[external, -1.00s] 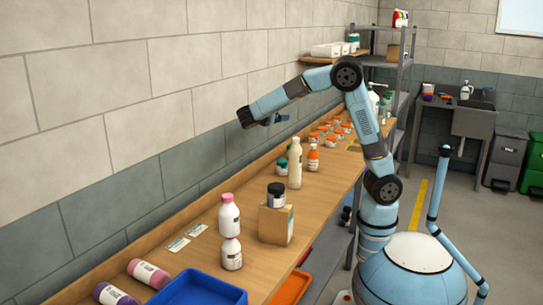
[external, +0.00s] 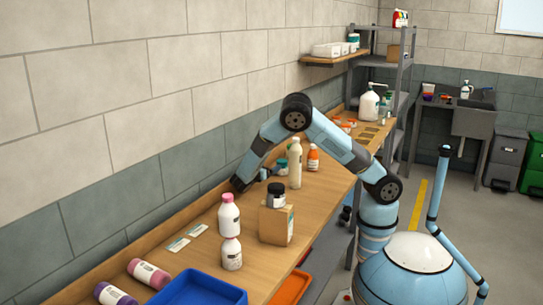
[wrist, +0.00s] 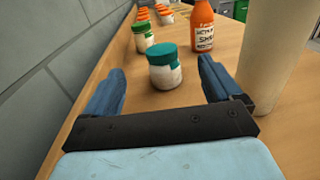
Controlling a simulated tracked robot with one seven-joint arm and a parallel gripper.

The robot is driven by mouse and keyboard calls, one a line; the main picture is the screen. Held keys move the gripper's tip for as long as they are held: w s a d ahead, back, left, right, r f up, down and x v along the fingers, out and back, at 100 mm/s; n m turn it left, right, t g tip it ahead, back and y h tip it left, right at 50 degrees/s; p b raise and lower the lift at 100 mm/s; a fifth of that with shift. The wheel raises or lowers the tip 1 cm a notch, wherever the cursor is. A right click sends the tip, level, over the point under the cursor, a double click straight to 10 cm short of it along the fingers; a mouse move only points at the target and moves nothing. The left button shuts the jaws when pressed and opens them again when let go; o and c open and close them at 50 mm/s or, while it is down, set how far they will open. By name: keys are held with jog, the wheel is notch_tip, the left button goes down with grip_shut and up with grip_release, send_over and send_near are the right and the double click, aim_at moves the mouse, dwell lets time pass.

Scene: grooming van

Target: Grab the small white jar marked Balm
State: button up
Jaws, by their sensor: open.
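A small white jar with a teal lid (wrist: 164,68) stands upright on the bench, ahead of my gripper and between the lines of its fingers in the wrist view. Its label cannot be read. In the external view it shows in part (external: 282,164), beside the tall cream bottle. My gripper (wrist: 155,78) is open and empty, low over the bench near the wall; it also shows in the external view (external: 268,174). A white jar with a green lid (wrist: 143,37) stands farther back on the left. No Balm marking is legible on any jar.
The tall cream bottle (wrist: 272,55) stands close by my right finger. An orange bottle (wrist: 202,26) is behind the teal-lidded jar. Several orange-lidded jars (wrist: 142,14) are farther back. A black-lidded jar (external: 277,195) sits on a cardboard box (external: 275,224). The wall is close on the left.

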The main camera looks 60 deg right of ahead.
aim_at(283, 162)
notch_tip(283, 162, down, 2)
jog(key=shift+d+f, duration=0.2)
jog(key=shift+d, duration=0.2)
jog(key=d, duration=0.7)
jog(key=shift+s+d, duration=0.35)
jog(key=shift+s, duration=0.05)
jog(key=shift+s+d+f, duration=0.1)
jog(key=shift+s+d, duration=0.05)
jog(key=shift+d, duration=1.2)
jog(key=shift+s+d+f, duration=0.1)
jog(key=shift+d, duration=1.2)
jog(key=shift+c, duration=0.4)
jog(key=c, duration=1.1)
